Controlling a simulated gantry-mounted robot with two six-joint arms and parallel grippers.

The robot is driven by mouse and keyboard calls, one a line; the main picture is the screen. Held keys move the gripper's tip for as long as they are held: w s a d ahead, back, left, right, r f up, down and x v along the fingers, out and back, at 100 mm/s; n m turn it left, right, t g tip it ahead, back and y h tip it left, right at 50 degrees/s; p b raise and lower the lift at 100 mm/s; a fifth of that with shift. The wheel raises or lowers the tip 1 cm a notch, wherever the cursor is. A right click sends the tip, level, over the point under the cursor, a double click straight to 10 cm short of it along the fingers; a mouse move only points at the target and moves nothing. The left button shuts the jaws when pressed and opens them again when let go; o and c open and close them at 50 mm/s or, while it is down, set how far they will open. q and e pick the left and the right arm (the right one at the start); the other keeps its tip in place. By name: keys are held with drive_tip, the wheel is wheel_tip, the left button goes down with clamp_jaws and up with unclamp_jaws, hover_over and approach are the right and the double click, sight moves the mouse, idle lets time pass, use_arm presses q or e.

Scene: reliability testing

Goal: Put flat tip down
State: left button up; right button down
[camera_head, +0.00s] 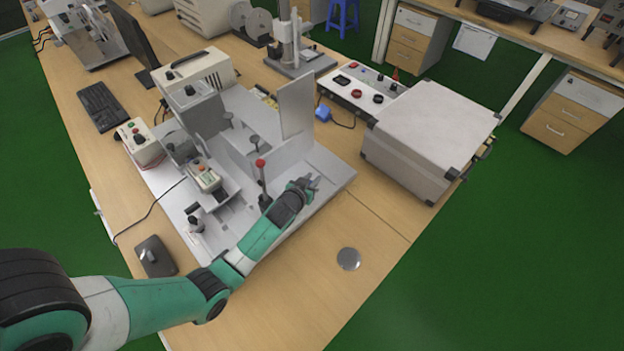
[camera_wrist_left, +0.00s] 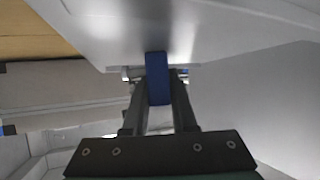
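My left gripper (camera_head: 311,183) reaches over the front right part of the test rig's pale base plate (camera_head: 335,172). In the left wrist view, its two fingers (camera_wrist_left: 158,88) stand on either side of a narrow blue piece (camera_wrist_left: 157,78) and appear shut on it. A small metallic part shows just behind the fingertips. I cannot make out the blue piece in the head view, nor tell for sure whether it is the flat tip. A pale plate fills the upper wrist view close beyond the fingertips. My right gripper is not in view.
A red-knobbed lever (camera_head: 261,170) stands close left of my gripper, and an upright pale panel (camera_head: 296,105) behind it. A large grey case (camera_head: 430,138) is to the right. A round metal disc (camera_head: 348,259) lies on otherwise clear table in front.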

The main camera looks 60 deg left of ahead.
use_arm(q)
drive_tip(key=o, duration=0.4)
drive_tip(key=shift+r+p, duration=0.35)
drive_tip(key=p+v, duration=0.4)
drive_tip(key=v, duration=0.8)
drive_tip(key=shift+s+f, duration=0.1)
drive_tip(key=shift+f, duration=0.1)
